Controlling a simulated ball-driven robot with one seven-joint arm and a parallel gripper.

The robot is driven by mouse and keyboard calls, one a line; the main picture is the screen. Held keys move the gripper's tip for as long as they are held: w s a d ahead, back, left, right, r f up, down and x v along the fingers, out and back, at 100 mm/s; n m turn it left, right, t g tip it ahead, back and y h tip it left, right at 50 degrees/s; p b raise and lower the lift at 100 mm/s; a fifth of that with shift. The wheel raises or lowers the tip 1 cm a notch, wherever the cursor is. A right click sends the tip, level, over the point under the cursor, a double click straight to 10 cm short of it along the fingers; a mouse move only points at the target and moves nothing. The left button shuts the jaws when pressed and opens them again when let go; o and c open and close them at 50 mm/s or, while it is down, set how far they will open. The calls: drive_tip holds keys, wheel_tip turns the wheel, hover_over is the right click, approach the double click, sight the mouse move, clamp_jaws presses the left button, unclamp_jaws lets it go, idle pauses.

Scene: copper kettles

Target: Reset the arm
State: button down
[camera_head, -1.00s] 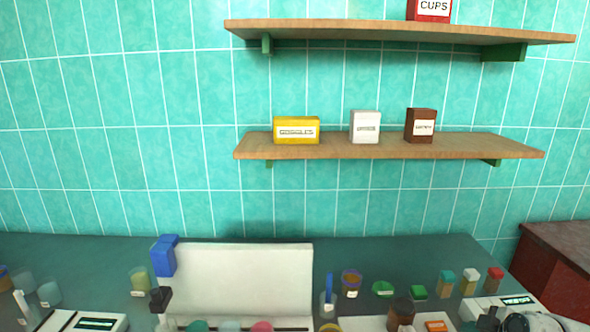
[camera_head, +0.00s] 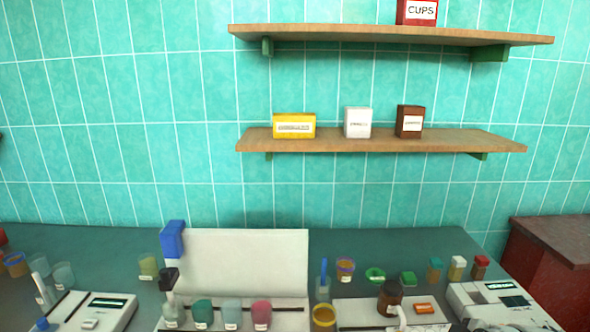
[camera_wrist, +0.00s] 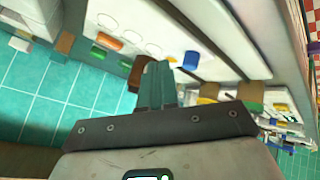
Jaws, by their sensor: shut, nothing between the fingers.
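My gripper (camera_wrist: 157,85) shows in the wrist view, pointing up the picture from a dark mounting plate. Its two teal-green fingers are together and nothing is held between them. Behind it in the wrist view are cabinet fronts and tiles, seen at a tilt. My gripper and arm cannot be made out for certain in the head view.
In the head view a dark counter (camera_head: 400,245) carries a white panel (camera_head: 245,262), several cups and jars, a brown bottle (camera_head: 391,297) and white devices. Two wooden shelves hold boxes, among them a yellow one (camera_head: 294,126). A dark red cabinet (camera_head: 545,265) stands at the right.

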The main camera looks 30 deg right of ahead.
drive_tip(key=shift+m+g+y, duration=0.7)
drive_tip(key=shift+m+y, duration=0.1)
drive_tip(key=shift+m, duration=0.1)
drive_tip(key=a+f, duration=0.1)
drive_tip(key=a, duration=0.4)
drive_tip(key=w+a+f, duration=0.1)
drive_tip(key=a, duration=0.4)
drive_tip(key=a+f, duration=0.1)
drive_tip(key=a, duration=0.4)
drive_tip(key=shift+w+f, duration=0.15)
drive_tip(key=shift+w, duration=0.05)
drive_tip(key=s+a+f+m+g, duration=0.15)
drive_tip(key=s+a, duration=0.35)
drive_tip(key=a, duration=0.6)
drive_tip(key=s+d+f+m+g, duration=0.1)
drive_tip(key=s+f+g, duration=0.3)
drive_tip(key=s, duration=0.6)
drive_tip(key=shift+d+f, duration=0.15)
drive_tip(key=shift+f, duration=0.8)
